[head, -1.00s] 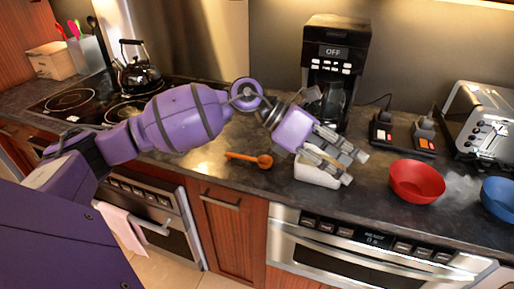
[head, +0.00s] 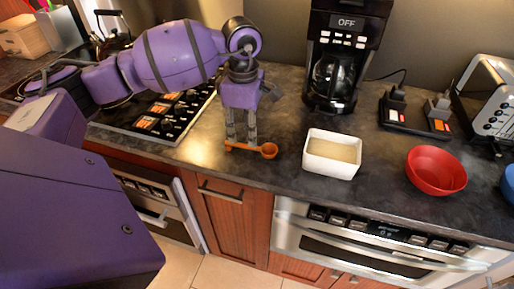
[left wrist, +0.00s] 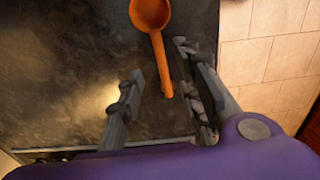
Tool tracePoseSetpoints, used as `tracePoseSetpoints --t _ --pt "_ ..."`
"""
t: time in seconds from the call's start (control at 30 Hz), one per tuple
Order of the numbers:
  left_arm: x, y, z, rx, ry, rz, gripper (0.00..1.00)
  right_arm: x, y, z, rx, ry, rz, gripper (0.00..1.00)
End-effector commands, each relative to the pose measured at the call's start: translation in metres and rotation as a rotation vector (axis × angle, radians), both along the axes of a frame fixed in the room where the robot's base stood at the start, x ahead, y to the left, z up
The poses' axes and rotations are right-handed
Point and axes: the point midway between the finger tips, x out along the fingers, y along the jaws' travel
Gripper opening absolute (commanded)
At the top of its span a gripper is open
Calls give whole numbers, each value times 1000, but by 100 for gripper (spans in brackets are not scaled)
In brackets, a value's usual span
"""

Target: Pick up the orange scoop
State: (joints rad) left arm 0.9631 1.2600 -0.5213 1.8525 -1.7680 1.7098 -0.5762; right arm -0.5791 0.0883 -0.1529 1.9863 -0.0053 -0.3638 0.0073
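The orange scoop (head: 269,151) lies on the dark counter near its front edge, its bowl to the right in the head view. My left gripper (head: 241,142) points down over the scoop's handle. In the left wrist view the two fingers of my left gripper (left wrist: 158,68) are spread apart. The scoop (left wrist: 151,14) shows there with its bowl at the top, and its handle runs down between the fingers, nearer the right one. I cannot tell whether a finger touches it. My right gripper is not in view.
A white container (head: 332,154) with pale contents stands right of the scoop, and a red bowl (head: 436,170) further right. A coffee maker (head: 342,60) stands behind. The cooktop (head: 172,117) is to the left. The counter's front edge is close below the scoop.

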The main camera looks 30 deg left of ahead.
Motion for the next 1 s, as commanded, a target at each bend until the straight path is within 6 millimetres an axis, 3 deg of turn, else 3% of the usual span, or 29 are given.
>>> tracePoseSetpoints --t 0.3,0.6,0.83,1.0 --pt "-6 0 -42 -3 -2 1 33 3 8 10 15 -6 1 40" --pt "-5 0 -48 -2 -3 1 33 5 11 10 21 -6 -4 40" --pt "-5 -1 -47 -2 -3 1 3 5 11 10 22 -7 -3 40" --pt "-5 -1 -47 -2 -3 1 0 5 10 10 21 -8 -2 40"
